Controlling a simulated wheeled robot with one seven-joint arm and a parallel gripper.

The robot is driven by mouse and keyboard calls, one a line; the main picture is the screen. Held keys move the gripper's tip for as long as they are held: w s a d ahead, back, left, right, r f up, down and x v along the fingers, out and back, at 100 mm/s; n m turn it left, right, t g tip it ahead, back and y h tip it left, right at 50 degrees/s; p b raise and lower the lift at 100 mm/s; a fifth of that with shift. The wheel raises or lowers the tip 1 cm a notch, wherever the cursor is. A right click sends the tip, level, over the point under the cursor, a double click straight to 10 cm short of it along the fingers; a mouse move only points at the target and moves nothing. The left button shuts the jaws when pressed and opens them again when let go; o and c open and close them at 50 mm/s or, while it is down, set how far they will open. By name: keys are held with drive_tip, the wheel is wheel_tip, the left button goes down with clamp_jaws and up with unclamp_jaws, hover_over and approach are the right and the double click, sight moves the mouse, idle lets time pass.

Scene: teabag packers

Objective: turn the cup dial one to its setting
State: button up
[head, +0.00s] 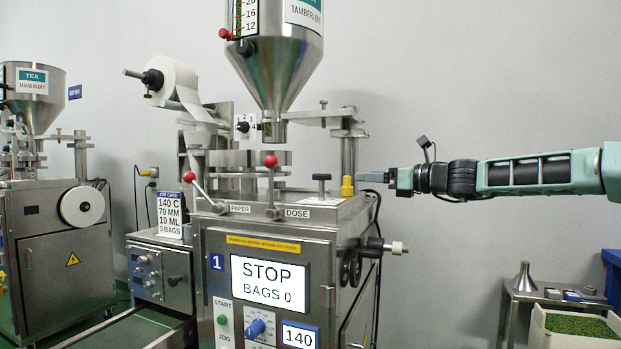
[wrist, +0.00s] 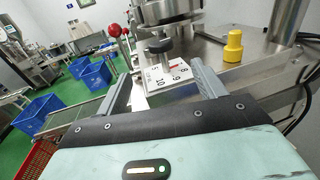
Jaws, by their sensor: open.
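The cup dial is a black T-shaped knob (wrist: 158,47) on a stem over a white numbered plate (wrist: 158,80) on top of machine 1. A small red mark shows on the plate near the 8; I cannot tell the exact setting. In the head view the knob (head: 321,178) stands left of the yellow part. My gripper (head: 372,178) reaches in from the right at about the knob's height. In the wrist view my gripper (wrist: 160,74) is open, its fingers apart on either side of the plate, with nothing held. The knob appears beyond the fingertips, not gripped.
A yellow knob-like part (head: 347,186) stands beside the dial. Red-ball levers (head: 270,162) are to its left, under the steel hopper (head: 275,60). The job card (head: 170,215) reads 10 ML. The screen (head: 270,284) reads STOP, BAGS 0. Blue crates (wrist: 95,75) stand on the floor.

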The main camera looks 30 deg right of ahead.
sight(316, 175)
drive_tip(key=x, duration=1.7)
drive_tip(key=shift+w+a+f, duration=0.1)
drive_tip(key=shift+a, duration=0.05)
drive_tip(key=c, duration=1)
